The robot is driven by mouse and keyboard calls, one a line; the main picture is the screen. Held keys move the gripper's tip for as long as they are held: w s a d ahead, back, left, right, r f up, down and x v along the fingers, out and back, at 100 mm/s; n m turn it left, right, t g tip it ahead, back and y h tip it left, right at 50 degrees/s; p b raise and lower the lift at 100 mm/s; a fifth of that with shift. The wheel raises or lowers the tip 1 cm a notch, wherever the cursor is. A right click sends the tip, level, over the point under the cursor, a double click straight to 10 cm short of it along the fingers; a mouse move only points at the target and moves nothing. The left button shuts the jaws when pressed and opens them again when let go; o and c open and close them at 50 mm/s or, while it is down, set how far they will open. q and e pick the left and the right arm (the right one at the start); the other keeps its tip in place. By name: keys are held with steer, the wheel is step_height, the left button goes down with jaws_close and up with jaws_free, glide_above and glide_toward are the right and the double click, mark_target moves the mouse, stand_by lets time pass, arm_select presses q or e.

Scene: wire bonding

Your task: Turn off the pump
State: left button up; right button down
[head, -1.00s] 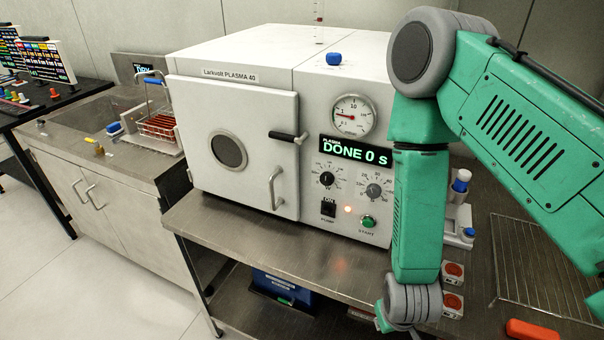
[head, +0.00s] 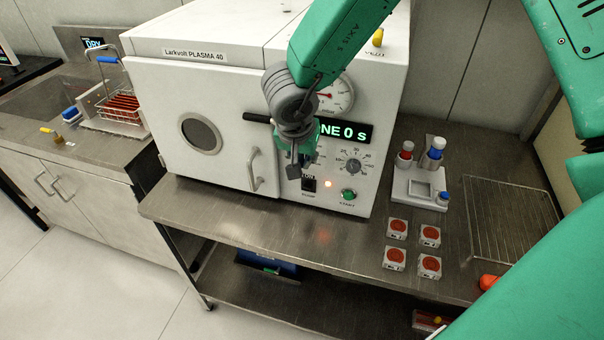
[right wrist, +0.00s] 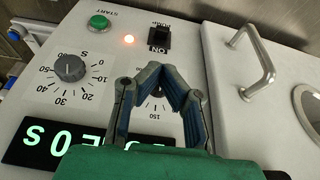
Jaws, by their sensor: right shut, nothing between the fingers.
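The pump switch (head: 309,184) is a small black rocker marked ON and PUMP on the lower front panel of the white plasma machine (head: 275,88). It also shows in the right wrist view (right wrist: 158,40), where I cannot tell which side is pressed. An orange lamp (head: 328,183) glows beside it. The machine's display (head: 345,131) is partly covered by my arm; the right wrist view shows part of it upside down. My right gripper (head: 293,170) is shut and empty, in front of the panel just above and left of the switch, apart from it. My left gripper is out of view.
The green start button (head: 348,195) and a timer dial (head: 353,166) are close to the switch. The door handle (head: 255,170) sticks out to the left. Several small boxes with red tops (head: 397,228) stand on the steel bench right of the machine, near a wire rack (head: 512,222).

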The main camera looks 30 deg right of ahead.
mark_target(306, 185)
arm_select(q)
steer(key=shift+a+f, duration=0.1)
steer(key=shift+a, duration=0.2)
arm_select(e)
steer(key=shift+w+a+r, duration=0.1)
steer(key=shift+w+a, duration=0.05)
steer(key=shift+a, duration=0.1)
steer(key=b+x, duration=0.1)
steer(key=x, duration=0.9)
steer(key=shift+d, duration=0.1)
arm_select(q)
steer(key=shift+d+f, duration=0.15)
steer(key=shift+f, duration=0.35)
arm_select(e)
steer(key=shift+d, duration=0.1)
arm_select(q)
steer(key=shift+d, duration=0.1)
